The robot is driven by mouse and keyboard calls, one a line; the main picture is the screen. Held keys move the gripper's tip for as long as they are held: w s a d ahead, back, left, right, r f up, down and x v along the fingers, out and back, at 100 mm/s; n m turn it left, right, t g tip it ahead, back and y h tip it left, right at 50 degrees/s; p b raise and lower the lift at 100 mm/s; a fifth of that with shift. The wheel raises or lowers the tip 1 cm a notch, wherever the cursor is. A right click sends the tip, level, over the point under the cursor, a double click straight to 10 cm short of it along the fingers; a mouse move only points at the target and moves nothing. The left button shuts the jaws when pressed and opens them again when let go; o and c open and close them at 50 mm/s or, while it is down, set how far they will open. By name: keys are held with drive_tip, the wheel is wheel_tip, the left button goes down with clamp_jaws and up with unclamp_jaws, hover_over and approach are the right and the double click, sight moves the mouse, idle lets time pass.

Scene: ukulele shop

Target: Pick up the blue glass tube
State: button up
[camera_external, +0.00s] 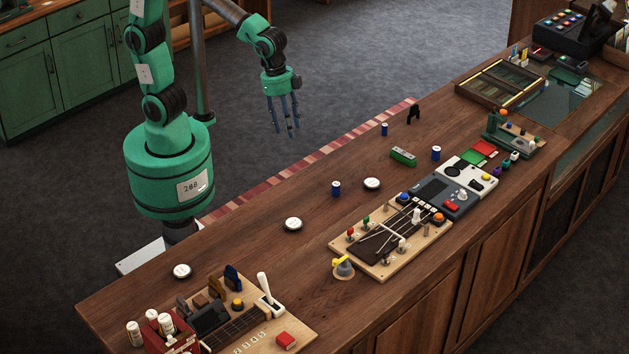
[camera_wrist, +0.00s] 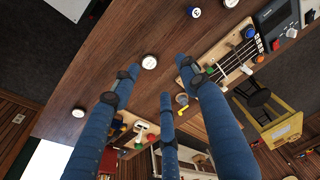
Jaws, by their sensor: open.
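Three small blue cylinders stand upright and apart on the wooden counter: one near the middle (camera_external: 336,188), one at the back edge (camera_external: 385,129) and one to the right (camera_external: 436,153). I cannot tell which is the blue glass tube, or whether they are glass. The middle one also shows at the top of the wrist view (camera_wrist: 195,13). My gripper (camera_external: 288,130) has three blue fingers. It is open and empty, high above and beyond the counter's back edge, up and left of the cylinders. In the wrist view its fingers (camera_wrist: 160,76) are spread, with nothing between them.
White round discs (camera_external: 293,224) (camera_external: 372,183) lie near the middle cylinder. A board with strings and knobs (camera_external: 390,240) stands in front, with a grey panel (camera_external: 440,194) beside it. A green block (camera_external: 403,157) and a black clip (camera_external: 413,114) are among the cylinders. The counter's back left is mostly clear.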

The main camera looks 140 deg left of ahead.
drive_tip(key=w+a+f+g+p, duration=0.1)
drive_tip(key=w+a+f, duration=0.2)
drive_tip(key=a+f, duration=0.4)
drive_tip(key=w+a+f+g+p, duration=0.1)
drive_tip(key=w+a+f, duration=0.3)
drive_tip(key=a+f, duration=0.3)
drive_tip(key=shift+w+a+h, duration=0.2)
drive_tip(key=shift+a+h, duration=0.1)
drive_tip(key=shift+a, duration=0.15)
drive_tip(key=shift+f, duration=0.1)
hover_over(336, 184)
drive_tip(key=shift+s+a+f, duration=0.1)
drive_tip(key=shift+f, duration=2)
drive_tip(key=shift+a+f, duration=0.1)
drive_tip(key=shift+f, duration=2)
drive_tip(key=shift+d+f+b, duration=0.15)
drive_tip(key=shift+f+b, duration=0.2)
drive_tip(key=shift+f, duration=2.25)
